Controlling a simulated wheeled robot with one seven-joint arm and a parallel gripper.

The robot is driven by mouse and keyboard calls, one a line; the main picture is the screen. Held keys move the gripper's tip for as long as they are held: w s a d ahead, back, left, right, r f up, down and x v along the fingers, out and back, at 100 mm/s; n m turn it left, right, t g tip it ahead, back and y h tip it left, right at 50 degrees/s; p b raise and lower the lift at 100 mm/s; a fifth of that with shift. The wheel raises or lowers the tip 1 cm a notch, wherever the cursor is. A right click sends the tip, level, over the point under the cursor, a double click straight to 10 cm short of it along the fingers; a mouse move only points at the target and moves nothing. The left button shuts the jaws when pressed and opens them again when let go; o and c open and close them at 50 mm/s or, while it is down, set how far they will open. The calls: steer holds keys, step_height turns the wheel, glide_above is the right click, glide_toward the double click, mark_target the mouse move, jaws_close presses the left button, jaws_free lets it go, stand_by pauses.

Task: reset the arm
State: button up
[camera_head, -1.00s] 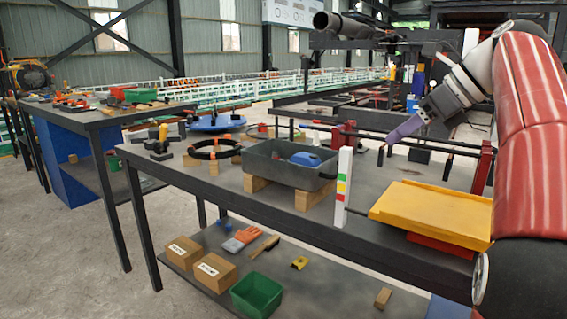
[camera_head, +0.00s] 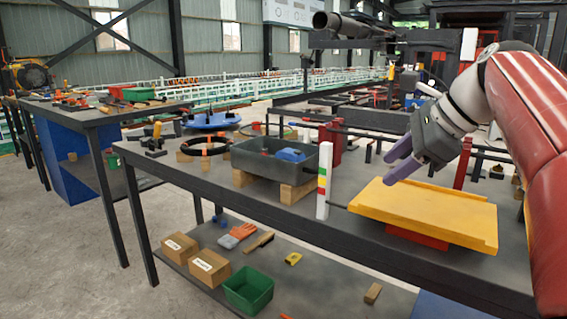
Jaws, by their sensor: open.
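My gripper (camera_head: 393,164) has a dark grey body and purple fingers. It is in the right half of the head view, at the end of my red and white arm. The fingers are apart with nothing visible between them. They point down and left, in the air above the far left part of the yellow plate (camera_head: 425,212) on the workbench. The gap between the fingers and the plate cannot be judged exactly.
The workbench (camera_head: 262,205) carries a grey tray (camera_head: 270,167) on wooden blocks, a striped white post (camera_head: 323,194), a black ring (camera_head: 207,144) and red posts (camera_head: 464,164) with bars. A lower shelf holds boxes (camera_head: 210,267) and a green bin (camera_head: 249,288). A second table (camera_head: 88,115) stands left.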

steer(key=s+a+f+n+h, duration=0.2)
steer(key=s+f+n+h, duration=0.1)
steer(key=s+f+n, duration=0.6)
steer(key=s+a+f+n+h, duration=0.2)
steer(key=s+f+n, duration=0.8)
steer(key=f, duration=0.6)
steer(key=shift+s+f+n+h, duration=0.2)
steer(key=shift+n+h, duration=0.2)
steer(key=shift+n, duration=0.2)
